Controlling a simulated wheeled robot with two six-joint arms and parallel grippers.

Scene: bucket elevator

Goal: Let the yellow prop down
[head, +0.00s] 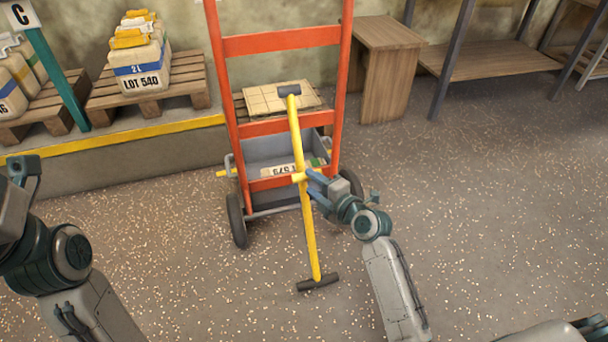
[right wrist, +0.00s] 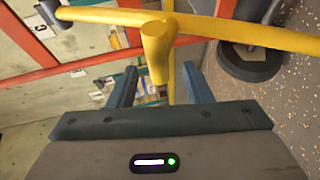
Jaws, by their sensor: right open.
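The yellow prop (head: 304,200) is a long yellow pole with a dark pad at each end. It stands tilted in front of the orange hand truck (head: 281,41), its lower pad on the floor and its upper pad near the truck's frame. A short yellow peg sticks out from its middle; the peg shows in the right wrist view (right wrist: 156,55). My right gripper (head: 312,186) is open at the peg, with its blue fingers on either side of it in the right wrist view (right wrist: 160,84). Of my left arm only the links show at the left edge; its fingers are out of view.
A grey bin (head: 270,150) with a labelled sack sits behind the truck's lower bars. A wheel (head: 236,220) stands at its left. A yellow-edged ledge (head: 130,140) bears pallets with sacks. A wooden stand (head: 385,70) is behind right.

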